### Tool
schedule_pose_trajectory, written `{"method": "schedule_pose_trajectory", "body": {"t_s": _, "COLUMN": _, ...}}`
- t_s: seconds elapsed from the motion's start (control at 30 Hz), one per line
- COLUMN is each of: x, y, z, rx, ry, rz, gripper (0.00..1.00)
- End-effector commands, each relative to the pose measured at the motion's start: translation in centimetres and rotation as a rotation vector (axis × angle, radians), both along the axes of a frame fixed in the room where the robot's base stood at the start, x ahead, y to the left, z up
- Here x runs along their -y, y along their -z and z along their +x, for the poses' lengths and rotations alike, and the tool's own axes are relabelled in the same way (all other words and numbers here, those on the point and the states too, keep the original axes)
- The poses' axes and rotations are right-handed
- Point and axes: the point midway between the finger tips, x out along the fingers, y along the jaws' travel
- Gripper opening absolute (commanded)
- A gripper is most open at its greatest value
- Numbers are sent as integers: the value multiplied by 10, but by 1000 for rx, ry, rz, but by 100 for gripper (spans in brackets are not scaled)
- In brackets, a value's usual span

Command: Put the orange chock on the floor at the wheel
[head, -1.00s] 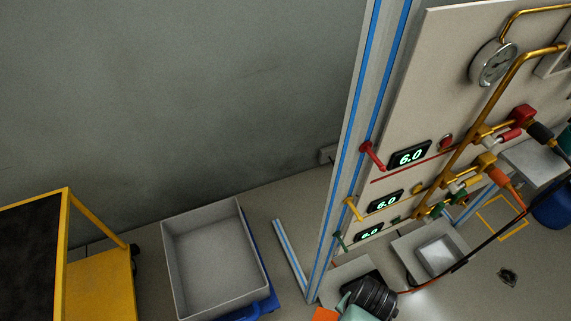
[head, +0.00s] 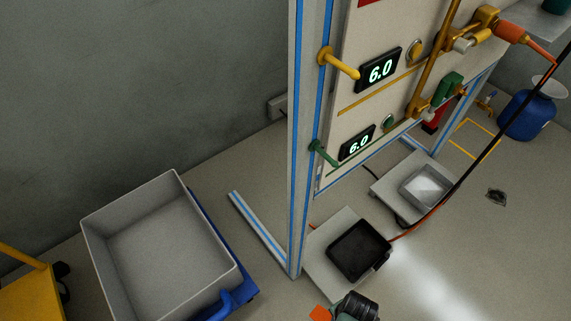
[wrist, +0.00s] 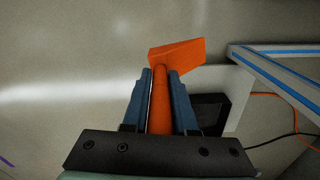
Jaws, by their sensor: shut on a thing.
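The orange chock (wrist: 180,50) is a wedge on an orange handle. In the wrist view my gripper (wrist: 160,74) is shut on the handle, with one blue finger on each side, and the wedge juts out past the fingertips. An orange piece of the chock (head: 319,312) also shows at the bottom edge of the head view, beside my dark wrist; the rest is cut off or hidden there. A dark caster wheel (head: 62,271) shows at the lower left, by the yellow cart (head: 27,290).
A grey bin (head: 160,245) sits on a blue dolly (head: 247,283) at left. A panel frame with gauges (head: 300,150) stands mid-view, with a black tray (head: 359,250) on a plate below. A blue drum (head: 526,115) stands at right. Floor at the lower right is clear.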

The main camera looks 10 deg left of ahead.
Motion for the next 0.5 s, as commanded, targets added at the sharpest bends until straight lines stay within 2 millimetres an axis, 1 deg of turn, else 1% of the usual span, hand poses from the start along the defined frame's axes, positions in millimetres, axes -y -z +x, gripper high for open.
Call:
{"method": "schedule_pose_trajectory", "body": {"t_s": 0.03, "x": 2, "y": 34, "z": -3, "rx": -2, "ry": 24, "rz": 1, "gripper": 0}}
{"method": "schedule_pose_trajectory", "body": {"t_s": 0.1, "x": 5, "y": 57, "z": -7, "rx": -1, "ry": 59, "rz": 1, "gripper": 0}}
{"method": "schedule_pose_trajectory", "body": {"t_s": 0.2, "x": 8, "y": 85, "z": -12, "rx": 0, "ry": 101, "rz": 0, "gripper": 0}}
{"method": "schedule_pose_trajectory", "body": {"t_s": 0.33, "x": 11, "y": 108, "z": -16, "rx": 1, "ry": 139, "rz": 1, "gripper": 0}}
{"method": "schedule_pose_trajectory", "body": {"t_s": 0.4, "x": 12, "y": 115, "z": -18, "rx": 1, "ry": 153, "rz": 1, "gripper": 0}}
{"method": "schedule_pose_trajectory", "body": {"t_s": 0.5, "x": 10, "y": 119, "z": -19, "rx": 1, "ry": 161, "rz": 1, "gripper": 0}}
